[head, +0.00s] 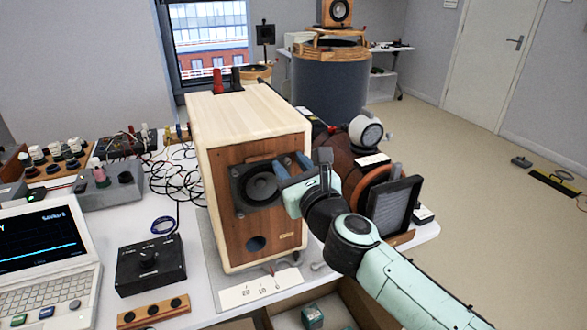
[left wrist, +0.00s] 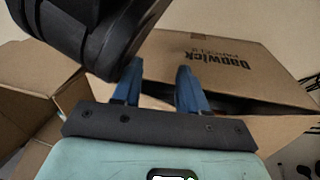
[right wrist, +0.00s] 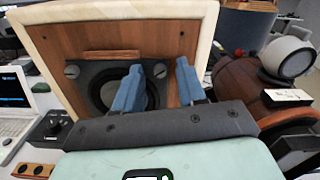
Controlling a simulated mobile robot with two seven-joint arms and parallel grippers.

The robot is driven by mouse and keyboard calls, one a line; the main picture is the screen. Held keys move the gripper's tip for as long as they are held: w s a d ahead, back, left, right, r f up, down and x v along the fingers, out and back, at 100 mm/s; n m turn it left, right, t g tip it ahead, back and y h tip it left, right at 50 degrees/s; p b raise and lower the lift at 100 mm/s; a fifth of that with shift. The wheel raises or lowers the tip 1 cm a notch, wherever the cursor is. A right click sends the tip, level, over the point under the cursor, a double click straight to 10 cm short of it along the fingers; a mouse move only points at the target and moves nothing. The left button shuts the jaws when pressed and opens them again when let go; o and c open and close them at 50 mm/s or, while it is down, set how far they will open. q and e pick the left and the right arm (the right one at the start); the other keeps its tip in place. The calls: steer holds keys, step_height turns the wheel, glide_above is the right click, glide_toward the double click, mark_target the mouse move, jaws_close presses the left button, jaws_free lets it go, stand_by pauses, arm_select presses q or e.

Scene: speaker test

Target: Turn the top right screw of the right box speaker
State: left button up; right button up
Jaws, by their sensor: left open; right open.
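The wooden box speaker (head: 225,190) stands on the bench with its front toward me. Its dark square driver plate (head: 240,193) sits high on the brown front. In the right wrist view, the plate's top right screw (right wrist: 160,71) shows between the fingers of my right gripper (right wrist: 159,66). The top left screw (right wrist: 72,72) shows clear of the fingers. In the head view my right gripper (head: 284,172) is open in front of the plate's upper right; contact cannot be told. My left gripper (left wrist: 157,71) is open and empty above cardboard boxes, only in the left wrist view.
A black knob box (head: 150,264), a laptop (head: 45,255) and cables lie left of the speaker. A wooden barrel-shaped speaker (head: 340,165) and a dark panel (head: 394,207) stand close on the right. An open cardboard box (left wrist: 220,65) is below my left gripper.

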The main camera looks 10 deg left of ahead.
steer(key=shift+s+d+b, duration=0.3)
steer(key=shift+s, duration=0.05)
arm_select(q)
steer(key=s+a+f+g+b, duration=0.1)
steer(key=s+f+g+b, duration=0.2)
steer(key=s, duration=0.5)
step_height(320, 180, down, 2)
steer(key=shift+s+f+n+b, duration=0.2)
steer(key=shift+s+n+b, duration=0.15)
steer(key=shift+b, duration=0.1)
arm_select(e)
steer(key=v, duration=1.2)
steer(key=shift+s, duration=0.2)
